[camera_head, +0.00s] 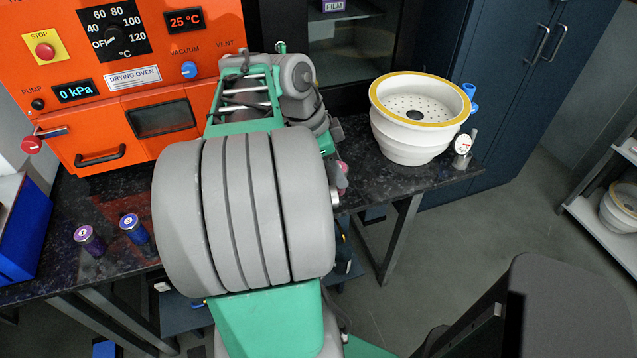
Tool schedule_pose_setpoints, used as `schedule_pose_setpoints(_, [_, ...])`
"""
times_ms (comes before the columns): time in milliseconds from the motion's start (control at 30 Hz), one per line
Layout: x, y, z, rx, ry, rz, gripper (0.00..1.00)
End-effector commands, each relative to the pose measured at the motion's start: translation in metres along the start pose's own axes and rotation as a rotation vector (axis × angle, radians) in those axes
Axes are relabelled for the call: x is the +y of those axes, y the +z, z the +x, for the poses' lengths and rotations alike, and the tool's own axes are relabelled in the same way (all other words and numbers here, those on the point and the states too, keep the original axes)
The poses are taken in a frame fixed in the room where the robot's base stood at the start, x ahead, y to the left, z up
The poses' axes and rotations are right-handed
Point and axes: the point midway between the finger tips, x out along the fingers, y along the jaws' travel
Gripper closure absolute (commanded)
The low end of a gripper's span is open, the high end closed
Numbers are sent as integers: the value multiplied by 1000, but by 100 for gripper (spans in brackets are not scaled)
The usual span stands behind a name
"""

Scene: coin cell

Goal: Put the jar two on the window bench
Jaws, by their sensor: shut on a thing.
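Two small jars stand on the dark speckled bench at the left: one with a purple cap (84,233) and one with a blue cap (129,222). Each cap has a white number disc; the blue one seems to read 3, and the purple one is too small to read surely. I cannot pick out jar two. My own arm fills the middle of the view, and my gripper's fingers are hidden behind it. A small pinkish and silver part shows at the arm's right edge; I cannot tell what it is. I cannot tell which surface is the window bench.
An orange drying oven (134,77) stands behind the jars on the dark bench (35,245). A white, yellow-rimmed vessel (415,145) and a small dial gauge (463,145) are at its right end. Dark cabinets (540,50) stand behind. A white shelf (600,225) is at far right, with open floor between.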

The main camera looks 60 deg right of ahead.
Motion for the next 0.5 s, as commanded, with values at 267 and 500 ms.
schedule_pose_setpoints(267, [-70,34,37,1,4,-6,100])
schedule_pose_setpoints(500, [-98,52,64,1,-2,-5,100])
